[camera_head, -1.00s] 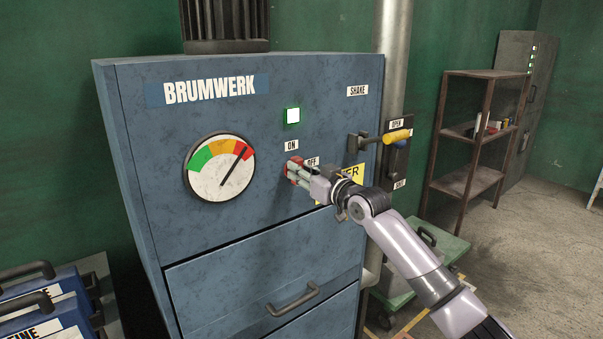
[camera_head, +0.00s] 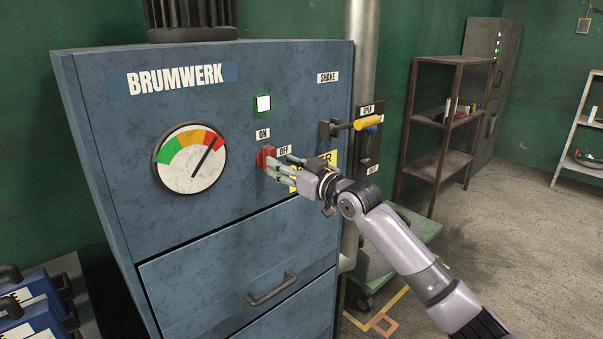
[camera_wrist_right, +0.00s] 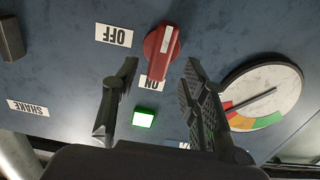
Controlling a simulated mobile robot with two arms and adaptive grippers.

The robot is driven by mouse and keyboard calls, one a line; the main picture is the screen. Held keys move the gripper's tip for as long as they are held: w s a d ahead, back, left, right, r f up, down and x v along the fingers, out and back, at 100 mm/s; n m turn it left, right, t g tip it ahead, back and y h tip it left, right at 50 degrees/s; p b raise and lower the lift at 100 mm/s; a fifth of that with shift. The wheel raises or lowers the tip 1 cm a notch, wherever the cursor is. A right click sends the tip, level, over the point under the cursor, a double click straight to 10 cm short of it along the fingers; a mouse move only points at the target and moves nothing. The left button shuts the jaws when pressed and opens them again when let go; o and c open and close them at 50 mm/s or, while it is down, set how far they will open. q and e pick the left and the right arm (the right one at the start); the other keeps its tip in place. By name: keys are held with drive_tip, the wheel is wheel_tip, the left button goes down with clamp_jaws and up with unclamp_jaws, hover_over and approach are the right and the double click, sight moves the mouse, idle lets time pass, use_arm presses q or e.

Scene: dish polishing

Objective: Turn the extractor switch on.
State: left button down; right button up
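The extractor switch is a red rotary knob (camera_head: 265,157) on the blue BRUMWERK cabinet (camera_head: 110,120). The ON label (camera_head: 263,133) is above it and the OFF label (camera_head: 284,151) to its right. In the right wrist view, which is upside down, the knob (camera_wrist_right: 161,52) lies nearly in line with the ON label (camera_wrist_right: 152,82). A square lamp (camera_head: 263,103) above glows green-white. My right gripper (camera_head: 281,167) is open and empty; its spread fingers (camera_wrist_right: 159,68) are just off the knob, apart from it. My left gripper is not in view.
A gauge (camera_head: 191,158) is left of the switch, its needle pointing to the red zone. A yellow-handled lever (camera_head: 367,123) sticks out at the right. A drawer handle (camera_head: 271,288) is below. A shelf (camera_head: 440,118) stands farther right, with open floor before it.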

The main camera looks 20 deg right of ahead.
drive_tip(key=v, duration=0.7)
drive_tip(key=shift+s, duration=0.3)
drive_tip(key=shift+d, duration=0.1)
drive_tip(key=w+d+f+m+g+h, duration=0.1)
drive_tip(key=d+f+h, duration=0.1)
drive_tip(key=f, duration=0.7)
drive_tip(key=w+d+f+m+g+h, duration=0.1)
drive_tip(key=w+d+f, duration=0.1)
drive_tip(key=f, duration=0.7)
drive_tip(key=s+d+f+m+g+h, duration=0.1)
drive_tip(key=s+f+g, duration=0.15)
drive_tip(key=f, duration=0.95)
drive_tip(key=s+d+f+m+g+h, duration=0.15)
drive_tip(key=s+f, duration=0.25)
drive_tip(key=f, duration=0.8)
drive_tip(key=s+a+f+g, duration=0.1)
drive_tip(key=s+f+g, duration=0.2)
drive_tip(key=s+f, duration=1.55)
drive_tip(key=s+a+f+n+g, duration=0.1)
drive_tip(key=s+f, duration=0.5)
drive_tip(key=s, duration=0.6)
drive_tip(key=s+a+f+g, duration=0.3)
drive_tip(key=s+f, duration=0.3)
drive_tip(key=s, duration=0.6)
drive_tip(key=s+a+f+n+g, duration=0.1)
drive_tip(key=s+a+f+g, duration=0.2)
drive_tip(key=s+f, duration=0.4)
drive_tip(key=s+a, duration=0.1)
drive_tip(key=s, duration=0.5)
drive_tip(key=shift+a+n+h, duration=0.35)
